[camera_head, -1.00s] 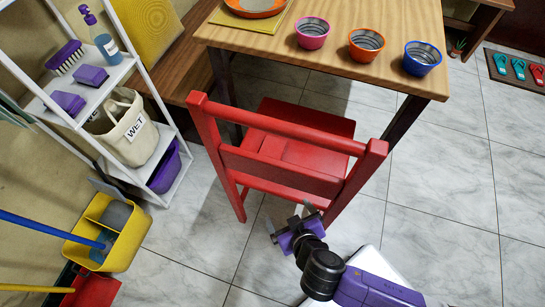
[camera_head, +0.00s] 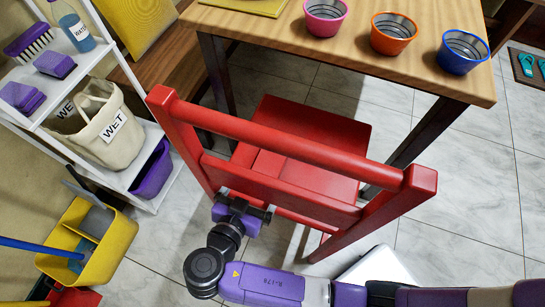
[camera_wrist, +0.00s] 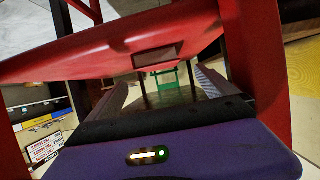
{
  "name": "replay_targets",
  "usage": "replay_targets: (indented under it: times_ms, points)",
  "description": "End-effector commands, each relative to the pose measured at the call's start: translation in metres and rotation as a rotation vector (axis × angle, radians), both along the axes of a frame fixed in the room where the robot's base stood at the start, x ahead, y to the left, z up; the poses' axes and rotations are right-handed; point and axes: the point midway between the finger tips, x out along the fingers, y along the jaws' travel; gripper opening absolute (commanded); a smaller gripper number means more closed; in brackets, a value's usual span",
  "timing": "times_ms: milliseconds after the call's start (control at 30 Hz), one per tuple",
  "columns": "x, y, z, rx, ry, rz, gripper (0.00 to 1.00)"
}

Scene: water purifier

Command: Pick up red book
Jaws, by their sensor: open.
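A flat red shape (camera_head: 285,168), probably the red book, lies on the seat of the red chair (camera_head: 318,130) in the head view. It is close to the seat's colour, and the chair's backrest partly covers it. My gripper (camera_head: 243,207) is open, low behind the backrest, near its lower slat and left post. The slat partly hides the fingers in the head view. In the wrist view my gripper (camera_wrist: 162,82) has its two grey fingers apart with nothing seen between them. A broad red chair part (camera_wrist: 120,50) crosses above them there. I cannot make out the book in that view.
The chair's backrest stands between my arm and the seat. A wooden table (camera_head: 350,45) with pink, orange and blue bowls (camera_head: 393,34) is beyond. A white shelf (camera_head: 150,185) and a yellow bucket (camera_head: 110,245) stand at left. Tiled floor (camera_head: 470,205) is free at right.

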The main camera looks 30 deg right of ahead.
Motion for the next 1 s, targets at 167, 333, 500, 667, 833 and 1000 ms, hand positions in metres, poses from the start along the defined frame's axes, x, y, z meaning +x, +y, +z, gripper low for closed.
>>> replay_targets:
  times_ms: [167, 333, 500, 667, 833, 1000]
  points:
    - [0.009, -0.014, -0.009, 0.0, 0.0, -0.003, 0.96]
    - [0.018, -0.026, -0.018, 0.0, 0.001, -0.002, 0.96]
    - [0.03, -0.045, -0.029, 0.0, 0.001, -0.002, 0.96]
    - [0.038, -0.055, -0.033, -0.001, 0.001, 0.0, 0.96]
    - [0.039, -0.057, -0.033, -0.001, 0.001, 0.0, 0.96]
    - [0.039, -0.057, -0.033, -0.001, 0.001, 0.0, 0.79]
